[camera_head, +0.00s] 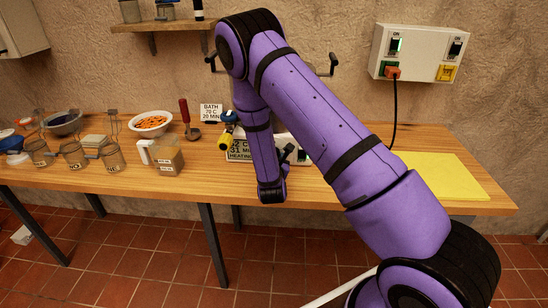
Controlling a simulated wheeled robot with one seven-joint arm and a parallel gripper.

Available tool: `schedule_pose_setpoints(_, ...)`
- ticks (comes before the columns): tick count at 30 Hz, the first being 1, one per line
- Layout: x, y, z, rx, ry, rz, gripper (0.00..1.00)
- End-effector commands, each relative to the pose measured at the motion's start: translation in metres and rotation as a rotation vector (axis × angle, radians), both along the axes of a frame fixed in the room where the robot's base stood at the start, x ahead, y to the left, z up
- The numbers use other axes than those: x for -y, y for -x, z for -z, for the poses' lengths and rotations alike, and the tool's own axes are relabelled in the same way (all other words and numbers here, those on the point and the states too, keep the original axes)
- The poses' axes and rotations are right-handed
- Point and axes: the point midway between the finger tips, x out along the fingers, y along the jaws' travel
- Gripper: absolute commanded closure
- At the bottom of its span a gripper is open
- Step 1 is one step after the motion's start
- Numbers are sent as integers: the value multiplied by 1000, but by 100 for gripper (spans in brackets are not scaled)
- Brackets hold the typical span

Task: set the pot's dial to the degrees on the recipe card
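The recipe card (211,112) stands at the back of the table and reads BATH, 70 C, 20 MIN. The pot's white front (234,144) shows behind my arm. Its display (240,155) seems to read 62 C, 31 MIN, HEATING; the digits are small and partly covered. My arm hides most of the pot, and I cannot make out the dial. My gripper (286,152) is a small dark shape by the right part of the pot's front. I cannot tell whether it touches anything or whether its fingers are open.
A yellow and blue fitting (228,132) is by the pot's left side. A yellow mat (443,174) lies right. A switch box (418,54) is on the wall.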

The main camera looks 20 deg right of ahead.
Motion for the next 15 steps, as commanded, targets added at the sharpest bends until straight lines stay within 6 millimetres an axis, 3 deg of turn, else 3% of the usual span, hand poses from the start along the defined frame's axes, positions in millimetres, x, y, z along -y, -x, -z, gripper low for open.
schedule_pose_setpoints(1, -1, 1, 1, -4, -1, -1, 53)
schedule_pose_setpoints(4, -1, 1, 1, -3, 0, -1, 32)
schedule_pose_setpoints(15, -3, 5, 0, -3, 0, -1, 32)
